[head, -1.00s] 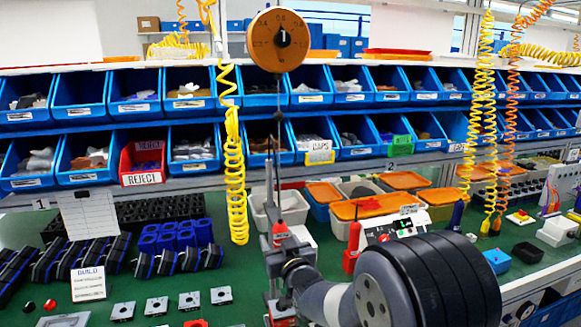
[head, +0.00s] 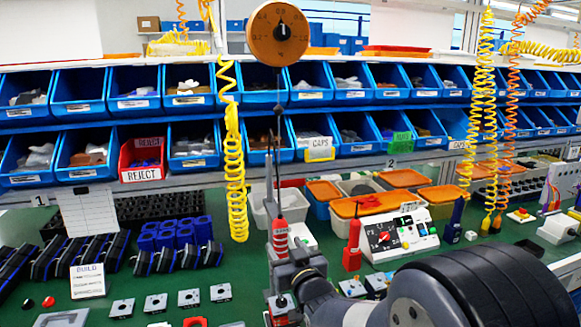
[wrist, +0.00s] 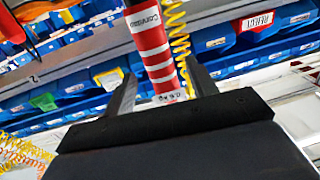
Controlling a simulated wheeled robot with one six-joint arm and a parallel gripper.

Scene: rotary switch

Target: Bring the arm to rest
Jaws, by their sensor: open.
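My gripper (wrist: 162,70) is open, with its two dark fingers apart in the wrist view. A red-and-white striped hanging tool (wrist: 150,45) shows between the fingers in that view; I cannot tell whether it is between them or beyond them. In the head view the same red tool (head: 280,238) hangs just above my dark wrist, and my fingers are not clear there. The white control box with the rotary switch (head: 398,236) stands on the green bench, right of my wrist.
Blue bins (head: 80,90) fill two shelf rows behind the bench, with one red reject bin (head: 142,160). Yellow coiled hoses (head: 236,180) hang in front. A red handheld device (head: 353,245) stands left of the control box. Small metal plates (head: 156,303) lie at front left.

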